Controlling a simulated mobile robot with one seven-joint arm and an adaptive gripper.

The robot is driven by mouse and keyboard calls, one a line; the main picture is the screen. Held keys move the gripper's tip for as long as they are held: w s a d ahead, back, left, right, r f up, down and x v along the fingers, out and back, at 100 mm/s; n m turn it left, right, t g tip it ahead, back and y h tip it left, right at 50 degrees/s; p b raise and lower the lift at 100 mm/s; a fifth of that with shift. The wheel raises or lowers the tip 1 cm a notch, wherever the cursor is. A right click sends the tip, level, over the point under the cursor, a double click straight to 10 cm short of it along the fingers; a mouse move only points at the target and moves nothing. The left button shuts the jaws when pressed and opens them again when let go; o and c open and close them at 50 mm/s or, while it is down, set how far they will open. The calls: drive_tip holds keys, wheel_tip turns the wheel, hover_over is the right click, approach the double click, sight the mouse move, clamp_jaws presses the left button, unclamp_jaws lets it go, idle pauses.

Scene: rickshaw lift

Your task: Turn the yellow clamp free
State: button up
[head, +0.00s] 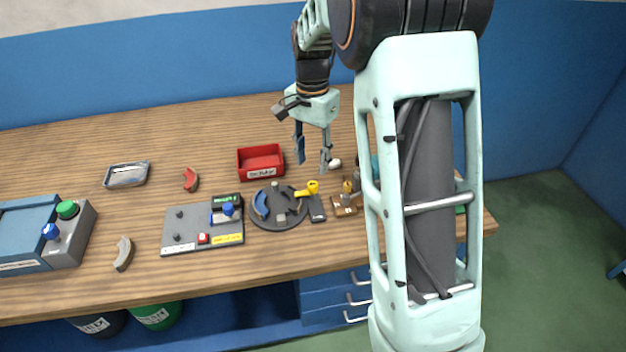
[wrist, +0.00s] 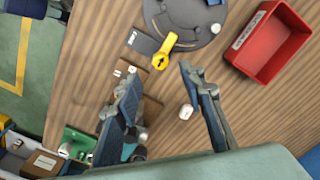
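The yellow clamp (head: 309,189) is a small lever at the right side of a round dark grey plate (head: 273,221) on the wooden table. In the wrist view the clamp (wrist: 164,50) carries a dark arrow mark on its round end. It lies at the plate's edge, beside a dark block (wrist: 142,42). A blue curved pad (head: 261,205) sits on the plate's left side. My gripper (head: 313,168) is above the table behind the clamp, fingers pointing down. In the wrist view its two fingers (wrist: 158,75) are wide apart with nothing between them. The gripper is apart from the clamp.
A red box (head: 261,162) stands behind the plate. A grey board (head: 201,240) with knobs is left of it. Small brown blocks (head: 343,206) and a white rounded piece (wrist: 186,111) are close to my gripper. My arm hides the table's right part.

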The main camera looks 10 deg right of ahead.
sight(313, 184)
wheel_tip(313, 184, down, 8)
drive_tip(key=shift+r, duration=0.2)
drive_tip(key=shift+c, duration=0.4)
clamp_jaws()
